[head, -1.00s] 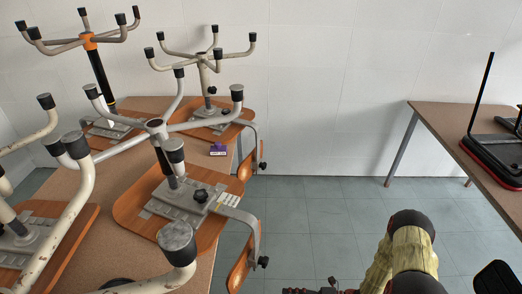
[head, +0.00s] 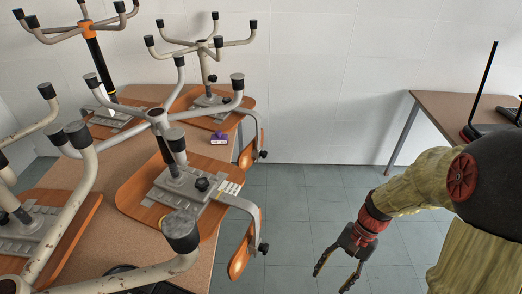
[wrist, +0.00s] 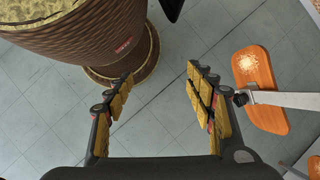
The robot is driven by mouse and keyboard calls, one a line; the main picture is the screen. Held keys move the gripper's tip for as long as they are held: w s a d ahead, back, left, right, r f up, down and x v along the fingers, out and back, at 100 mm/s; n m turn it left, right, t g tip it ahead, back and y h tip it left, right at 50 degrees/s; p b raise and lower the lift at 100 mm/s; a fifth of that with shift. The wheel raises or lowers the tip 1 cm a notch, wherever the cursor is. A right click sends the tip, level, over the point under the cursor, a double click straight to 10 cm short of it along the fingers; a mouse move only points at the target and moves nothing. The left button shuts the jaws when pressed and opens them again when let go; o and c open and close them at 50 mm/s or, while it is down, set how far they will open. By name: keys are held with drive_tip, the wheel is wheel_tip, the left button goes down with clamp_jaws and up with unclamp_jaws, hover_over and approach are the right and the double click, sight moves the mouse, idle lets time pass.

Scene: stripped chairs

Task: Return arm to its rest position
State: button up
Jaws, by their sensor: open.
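My gripper (head: 335,280) hangs at the end of my bent arm at the lower right of the head view, over the grey tiled floor. Its two fingers point down and are spread apart.
Upturned chairs lie on the brown table (head: 97,180) at left, legs up. A wooden chair back (head: 240,260) overhangs its right edge, and one chair back (wrist: 260,68) shows right of the fingers. A purple box (head: 219,138) sits there. Another table (head: 437,108) stands right.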

drive_tip(key=s+a+r+n+t+h, duration=0.1)
drive_tip(key=r+n+t, duration=0.3)
drive_tip(key=r, duration=0.9)
drive_tip(key=s+r+n+t+h+p, duration=0.1)
drive_tip(key=s+r+n+t+h, duration=0.2)
drive_tip(key=r, duration=1)
drive_tip(key=shift+s+a+n+t, duration=0.2)
drive_tip(key=shift+a+n+t, duration=0.2)
drive_tip(key=shift+t, duration=0.7)
drive_tip(key=shift+c, duration=0.6)
